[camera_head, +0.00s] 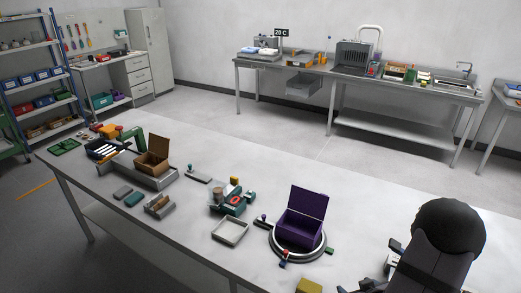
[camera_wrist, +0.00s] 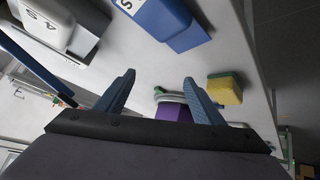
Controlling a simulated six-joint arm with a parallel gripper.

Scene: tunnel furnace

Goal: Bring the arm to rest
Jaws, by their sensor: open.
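My gripper (camera_head: 370,268) is at the lower right of the head view, over the near right part of the long table (camera_head: 365,215). In the wrist view my gripper (camera_wrist: 159,77) has its two blue-grey fingers spread wide, with nothing held between them. A purple box (camera_head: 300,228) with a raised lid stands within a grey ring on the table, to the left of my gripper. Part of the purple box also shows beyond the fingers in the wrist view (camera_wrist: 172,113).
A yellow and green sponge (camera_wrist: 224,90) lies near the table edge. A blue bin (camera_wrist: 165,22) and a white bin (camera_wrist: 58,22) are close by in the wrist view. A white tray (camera_head: 230,231) and a cardboard box (camera_head: 152,158) stand farther left.

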